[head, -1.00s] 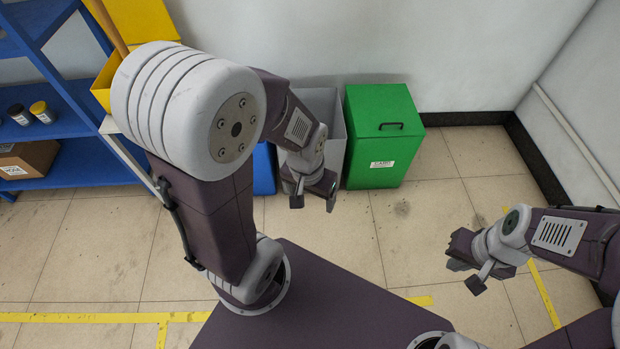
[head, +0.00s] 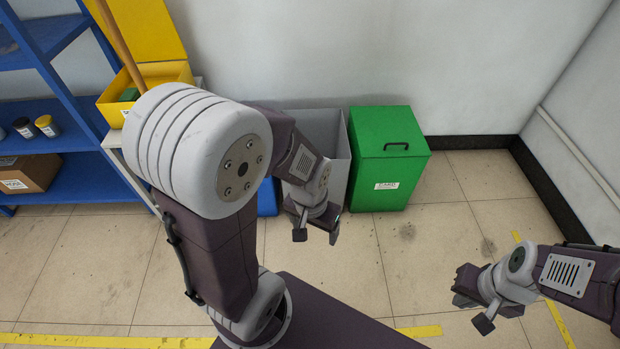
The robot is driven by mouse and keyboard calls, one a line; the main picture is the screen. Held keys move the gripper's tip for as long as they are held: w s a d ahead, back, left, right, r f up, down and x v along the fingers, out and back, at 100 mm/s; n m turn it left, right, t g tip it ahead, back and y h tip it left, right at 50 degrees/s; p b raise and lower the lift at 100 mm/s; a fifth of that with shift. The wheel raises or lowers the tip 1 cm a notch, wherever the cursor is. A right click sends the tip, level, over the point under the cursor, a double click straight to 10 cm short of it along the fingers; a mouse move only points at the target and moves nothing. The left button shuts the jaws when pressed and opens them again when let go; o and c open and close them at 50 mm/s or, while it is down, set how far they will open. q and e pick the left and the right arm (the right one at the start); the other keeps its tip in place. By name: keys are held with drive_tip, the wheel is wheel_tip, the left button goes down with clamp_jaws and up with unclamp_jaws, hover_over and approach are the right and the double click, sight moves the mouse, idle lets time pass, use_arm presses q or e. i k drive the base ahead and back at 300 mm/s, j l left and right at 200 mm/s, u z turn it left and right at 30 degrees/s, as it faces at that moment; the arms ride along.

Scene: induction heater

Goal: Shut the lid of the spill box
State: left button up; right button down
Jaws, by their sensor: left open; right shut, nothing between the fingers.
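A yellow box (head: 113,109) stands on a small stand at the left, beside the blue shelf. Its yellow lid (head: 148,40) is raised upright against the wall. A green item (head: 130,95) shows inside it, and my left arm hides part of the box. I take this open box to be the spill box; no label on it is readable. My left gripper (head: 316,232) is open and empty, in front of the grey bin and well to the right of the yellow box. My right gripper (head: 470,312) is shut and empty over the floor at the right.
A green lidded bin (head: 388,175) and a grey bin (head: 340,165) stand against the wall. A blue shelf (head: 68,141) with small jars and a cardboard box (head: 30,173) is at the left. The front floor is clear.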

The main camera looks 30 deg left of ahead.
sight(149, 30)
drive_tip(key=u, duration=2.1)
